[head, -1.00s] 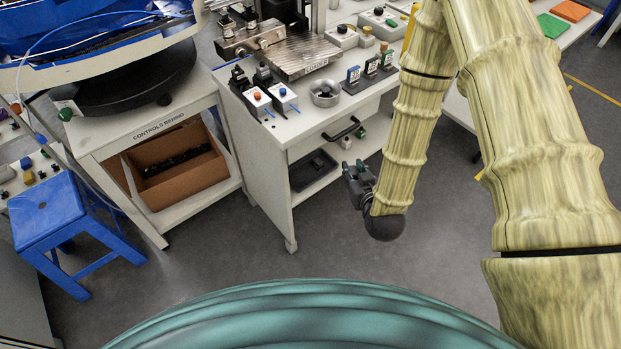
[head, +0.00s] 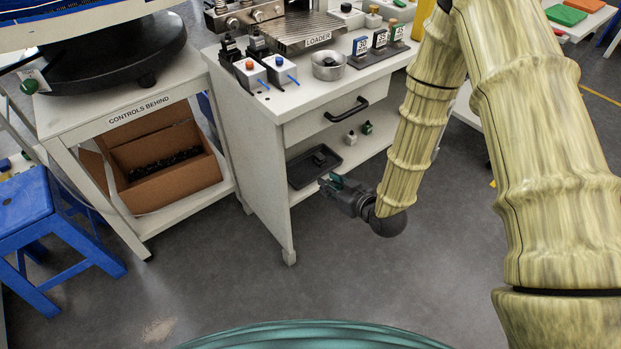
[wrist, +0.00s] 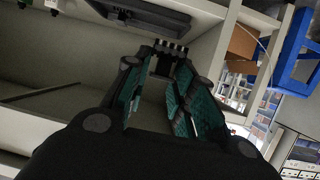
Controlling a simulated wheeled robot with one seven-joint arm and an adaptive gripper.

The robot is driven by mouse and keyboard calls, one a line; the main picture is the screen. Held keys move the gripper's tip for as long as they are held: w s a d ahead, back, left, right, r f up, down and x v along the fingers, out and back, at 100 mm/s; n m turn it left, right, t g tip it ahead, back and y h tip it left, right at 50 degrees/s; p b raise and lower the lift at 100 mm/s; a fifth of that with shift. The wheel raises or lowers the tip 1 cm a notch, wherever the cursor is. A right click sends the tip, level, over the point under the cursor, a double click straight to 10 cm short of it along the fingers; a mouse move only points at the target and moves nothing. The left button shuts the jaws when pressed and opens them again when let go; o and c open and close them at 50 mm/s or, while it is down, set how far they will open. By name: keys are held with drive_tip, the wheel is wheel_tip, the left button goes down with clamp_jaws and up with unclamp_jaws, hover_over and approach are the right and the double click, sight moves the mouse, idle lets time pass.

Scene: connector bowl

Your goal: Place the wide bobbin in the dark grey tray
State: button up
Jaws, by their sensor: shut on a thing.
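The dark grey tray (head: 299,181) lies on the lower shelf of the white loader cabinet, with a small dark piece (head: 320,158) inside it. The tray also shows at the top of the wrist view (wrist: 178,29). My gripper (head: 332,183) is just in front of the shelf, to the lower right of the tray in the head view. In the wrist view its teal-padded fingers (wrist: 158,85) are shut on a dark piece with a row of prongs, seemingly the wide bobbin (wrist: 168,52). The fingers hide much of it.
A white-grey piece (head: 350,138) and a green piece (head: 367,128) stand on the shelf right of the tray. The drawer with a black handle (head: 346,109) is above. The cabinet's front leg (head: 288,240) is to the left. Floor in front is clear.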

drive_tip(key=shift+w+a+f+n+y+b, duration=0.1)
drive_tip(key=shift+a+f+n+y+b, duration=0.05)
drive_tip(key=shift+f+b, duration=0.3)
drive_tip(key=shift+w+a+f+n+y+b, duration=0.15)
drive_tip(key=shift+f+b, duration=0.1)
drive_tip(key=shift+f, duration=0.25)
drive_tip(key=shift+w+a+f+n+y+b, duration=0.1)
drive_tip(key=shift+f+b, duration=0.25)
drive_tip(key=shift+f, duration=0.15)
drive_tip(key=b, duration=0.3)
hover_over(306, 173)
drive_tip(key=shift+s+f, duration=0.2)
drive_tip(key=shift+f, duration=0.5)
drive_tip(key=shift+w+a+f+b, duration=0.1)
drive_tip(key=shift+f+b, duration=0.55)
drive_tip(key=shift+f, duration=1.05)
drive_tip(key=shift+f+g, duration=0.15)
drive_tip(key=shift+g, duration=0.15)
drive_tip(key=o, duration=0.8)
drive_tip(key=shift+o, duration=0.3)
drive_tip(key=shift+r, duration=0.2)
drive_tip(key=p+v, duration=0.2)
drive_tip(key=v, duration=1)
drive_tip(key=shift+p, duration=0.3)
